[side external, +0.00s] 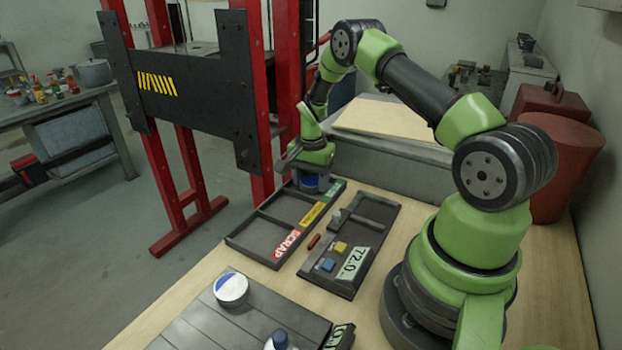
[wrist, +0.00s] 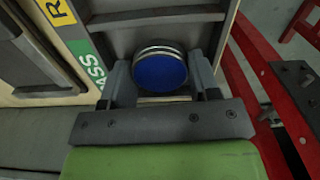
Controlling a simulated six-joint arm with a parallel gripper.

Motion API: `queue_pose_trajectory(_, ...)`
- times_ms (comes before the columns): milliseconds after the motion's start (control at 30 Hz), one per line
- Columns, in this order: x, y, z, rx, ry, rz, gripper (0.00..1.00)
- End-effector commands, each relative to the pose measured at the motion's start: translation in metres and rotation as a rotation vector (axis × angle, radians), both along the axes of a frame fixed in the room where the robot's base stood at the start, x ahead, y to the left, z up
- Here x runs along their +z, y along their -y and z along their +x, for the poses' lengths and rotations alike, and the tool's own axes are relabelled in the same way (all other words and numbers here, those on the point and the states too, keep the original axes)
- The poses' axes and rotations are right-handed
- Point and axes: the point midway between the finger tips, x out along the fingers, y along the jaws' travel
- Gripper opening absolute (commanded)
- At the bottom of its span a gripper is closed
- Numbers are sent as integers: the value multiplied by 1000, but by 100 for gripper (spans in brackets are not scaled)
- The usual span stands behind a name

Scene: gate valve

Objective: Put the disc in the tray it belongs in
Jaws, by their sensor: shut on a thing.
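My gripper (side external: 309,172) is shut on a round disc with a blue face and a metallic rim. The disc (side external: 311,184) is at the far end of the dark three-compartment tray (side external: 262,262), at the compartment by the green label. In the wrist view the disc (wrist: 160,70) sits between my two fingers (wrist: 161,82), beside the green PASS label (wrist: 88,66). I cannot tell whether it touches the compartment floor. The tray's other labels are a red SCRAP label (side external: 286,243) and a yellow one (side external: 313,214). Those two compartments look empty.
A dark gauge fixture (side external: 345,285) reading 72.0, with blue and yellow buttons, stands right of the tray. A red frame (side external: 258,100) stands close behind the tray's far left.

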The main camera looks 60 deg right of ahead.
Motion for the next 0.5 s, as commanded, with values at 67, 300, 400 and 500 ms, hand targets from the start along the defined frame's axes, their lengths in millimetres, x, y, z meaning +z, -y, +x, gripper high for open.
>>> queue_pose_trajectory(67,1,0,0,0,1,-1,21)
queue_pose_trajectory(300,-3,0,0,0,-1,0,66)
queue_pose_trajectory(400,-2,0,0,0,-1,0,66)
queue_pose_trajectory(500,-2,0,0,1,-1,0,66)
